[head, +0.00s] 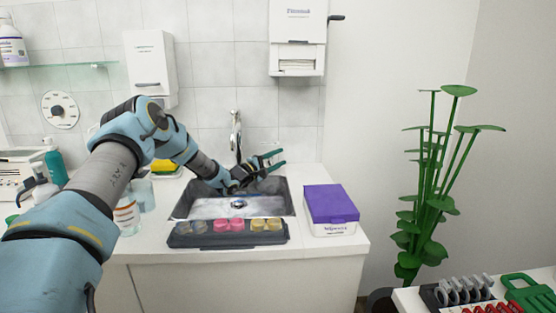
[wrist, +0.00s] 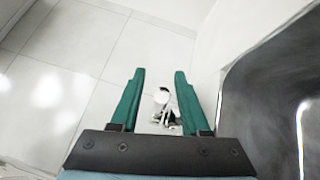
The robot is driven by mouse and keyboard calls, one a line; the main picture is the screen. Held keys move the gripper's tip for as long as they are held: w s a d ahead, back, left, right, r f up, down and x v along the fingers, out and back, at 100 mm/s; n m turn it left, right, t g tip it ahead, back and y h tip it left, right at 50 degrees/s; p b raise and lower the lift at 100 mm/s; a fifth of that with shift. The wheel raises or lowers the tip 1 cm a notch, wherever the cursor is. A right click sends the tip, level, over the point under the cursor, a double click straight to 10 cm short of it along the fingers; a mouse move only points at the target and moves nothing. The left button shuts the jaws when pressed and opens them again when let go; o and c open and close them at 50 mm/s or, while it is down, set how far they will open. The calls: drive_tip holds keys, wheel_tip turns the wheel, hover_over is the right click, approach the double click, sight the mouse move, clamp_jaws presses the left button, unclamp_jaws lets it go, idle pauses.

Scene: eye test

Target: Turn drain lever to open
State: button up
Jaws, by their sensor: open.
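The grey sink (head: 291,195) is set into the white counter, with a round drain (head: 238,204) in its floor. A chrome faucet (head: 236,130) rises behind it. My gripper (head: 283,157) is above the sink's back right part, its teal fingers apart and empty. In the wrist view my gripper (wrist: 159,72) is also open. A small white and metallic fitting (wrist: 162,105) shows between the fingers there, lower than the fingertips in the picture; it may be the drain lever, but I cannot tell its position or whether the fingers touch it. I cannot make out a lever in the head view.
A tray of coloured jars (head: 228,241) lies along the sink's front. A purple-lidded box (head: 331,208) stands to its right. A paper dispenser (head: 297,40) hangs above. Bottles stand at the left.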

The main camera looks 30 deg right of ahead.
drive_tip(key=b+v, duration=0.2)
drive_tip(key=v, duration=0.8)
drive_tip(key=shift+a, duration=0.4)
